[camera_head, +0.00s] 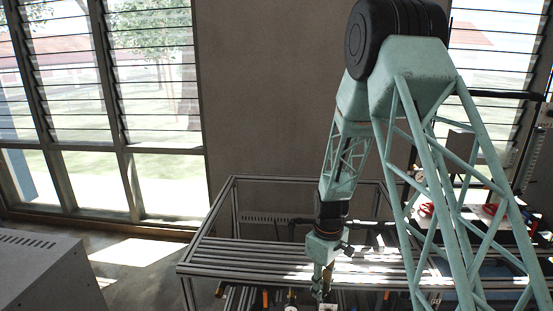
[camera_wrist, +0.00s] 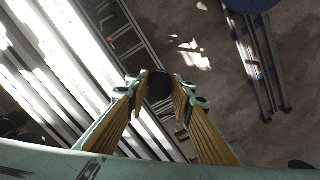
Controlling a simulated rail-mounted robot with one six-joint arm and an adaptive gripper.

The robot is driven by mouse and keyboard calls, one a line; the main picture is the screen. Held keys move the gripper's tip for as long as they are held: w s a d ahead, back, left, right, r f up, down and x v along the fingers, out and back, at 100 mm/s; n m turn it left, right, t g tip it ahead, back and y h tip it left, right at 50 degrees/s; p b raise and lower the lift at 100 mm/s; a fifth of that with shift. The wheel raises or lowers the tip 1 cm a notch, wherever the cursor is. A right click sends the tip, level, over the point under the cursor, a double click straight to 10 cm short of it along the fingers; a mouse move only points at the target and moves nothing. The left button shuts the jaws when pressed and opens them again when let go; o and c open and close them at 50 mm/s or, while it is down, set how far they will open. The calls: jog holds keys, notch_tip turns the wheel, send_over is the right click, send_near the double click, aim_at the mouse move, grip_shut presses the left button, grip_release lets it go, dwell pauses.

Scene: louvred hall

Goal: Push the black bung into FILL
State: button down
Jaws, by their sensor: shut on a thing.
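My gripper shows in the wrist view (camera_wrist: 158,95), its two yellow-padded fingers closed on the black bung (camera_wrist: 159,84) at their tips. In the head view my gripper (camera_head: 321,285) hangs down at the front of the slatted bench, low in the picture. The bung is too small to make out there. In the wrist view the bung is in front of blurred dark floor and bench edge. I cannot make out the FILL opening or its label in either view.
A slatted metal bench (camera_head: 235,255) with a raised frame spans the middle. Small fittings with orange parts (camera_head: 265,298) sit along the bottom edge near my gripper. A grey cabinet (camera_head: 45,275) stands at lower left. Red items (camera_head: 427,209) lie at the right behind my arm.

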jog(key=s+d+f+m+b, duration=0.1)
jog(key=d+f+m+b, duration=0.5)
jog(key=m, duration=0.3)
jog(key=shift+s+d+f, duration=0.35)
jog(key=shift+f, duration=0.55)
jog(key=shift+d, duration=0.15)
